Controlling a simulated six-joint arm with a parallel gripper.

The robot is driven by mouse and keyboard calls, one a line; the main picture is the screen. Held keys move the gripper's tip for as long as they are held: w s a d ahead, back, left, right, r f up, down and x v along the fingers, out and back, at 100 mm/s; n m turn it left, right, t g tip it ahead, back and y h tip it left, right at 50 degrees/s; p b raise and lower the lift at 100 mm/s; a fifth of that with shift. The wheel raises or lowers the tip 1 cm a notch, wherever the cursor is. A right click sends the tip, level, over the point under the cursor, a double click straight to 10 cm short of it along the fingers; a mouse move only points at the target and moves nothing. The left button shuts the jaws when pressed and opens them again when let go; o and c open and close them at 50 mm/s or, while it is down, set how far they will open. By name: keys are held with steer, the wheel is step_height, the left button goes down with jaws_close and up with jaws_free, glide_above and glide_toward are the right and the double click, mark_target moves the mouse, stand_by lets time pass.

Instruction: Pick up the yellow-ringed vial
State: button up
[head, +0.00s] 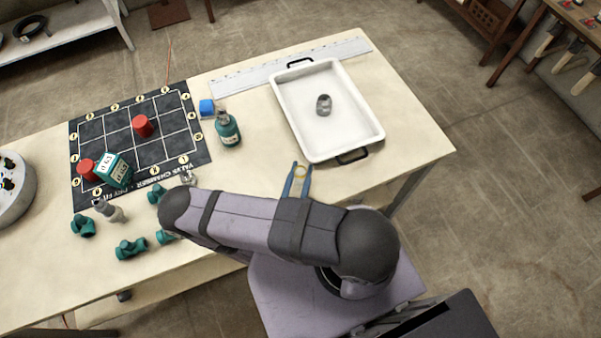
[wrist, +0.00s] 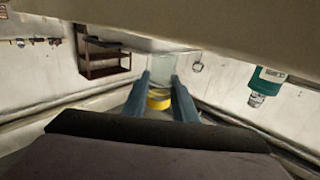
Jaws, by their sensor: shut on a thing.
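The yellow-ringed vial (wrist: 159,101) is between the two blue fingers of my gripper (wrist: 162,92) in the wrist view. Its body looks clear and its yellow band shows low between the fingers. In the head view my gripper (head: 298,178) is near the front edge of the table, just below the white tray, and the yellow ring (head: 300,171) shows between its fingertips. My gripper is shut on the vial. I cannot tell how high the vial is above the table. My arm hides part of the table's front edge.
The white tray (head: 291,118) holds a grey metal fitting (head: 323,105). A teal bottle (head: 228,130) and blue cap (head: 207,107) stand to its left. A dark gridded mat (head: 160,151) bears red cylinders and a teal box (head: 114,170). Several teal fittings (head: 131,248) lie in front.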

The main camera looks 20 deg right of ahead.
step_height(320, 180, up, 8)
steer(key=p, duration=0.6)
